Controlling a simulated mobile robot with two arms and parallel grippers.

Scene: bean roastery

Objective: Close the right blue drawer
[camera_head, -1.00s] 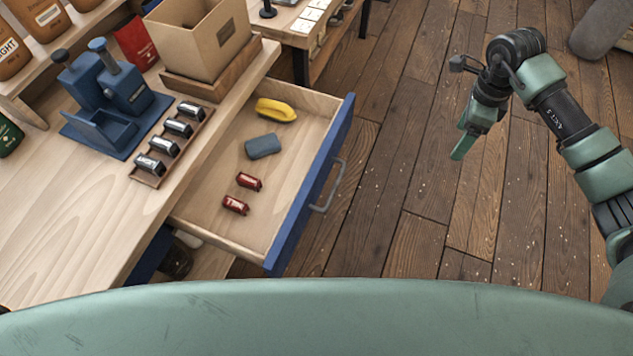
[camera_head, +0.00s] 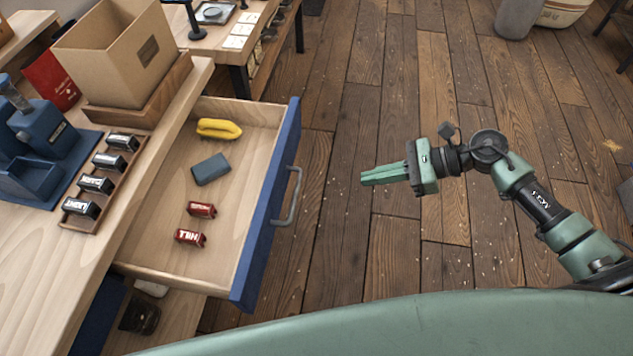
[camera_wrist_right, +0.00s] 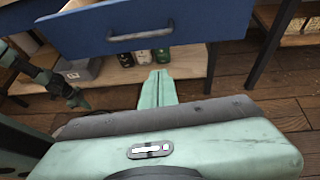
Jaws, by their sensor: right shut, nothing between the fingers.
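The right blue drawer (camera_head: 267,205) is pulled well out of the wooden counter in the head view. Its grey bar handle (camera_head: 291,197) is on the blue front. The drawer front (camera_wrist_right: 205,20) and handle (camera_wrist_right: 140,36) also show at the top of the right wrist view. My right gripper (camera_head: 364,177) is shut and empty, to the right of the drawer, pointing at its front and apart from the handle. It also shows in the right wrist view (camera_wrist_right: 157,75). My left gripper (camera_wrist_right: 76,99) seems to show small at the left there; its fingers are unclear.
Inside the drawer lie a yellow object (camera_head: 218,129), a grey-blue block (camera_head: 210,169) and two red tins (camera_head: 201,209). The counter (camera_head: 120,255) holds a cardboard box (camera_head: 120,50) and a row of small tins. Wooden floor (camera_head: 345,240) is clear between gripper and drawer.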

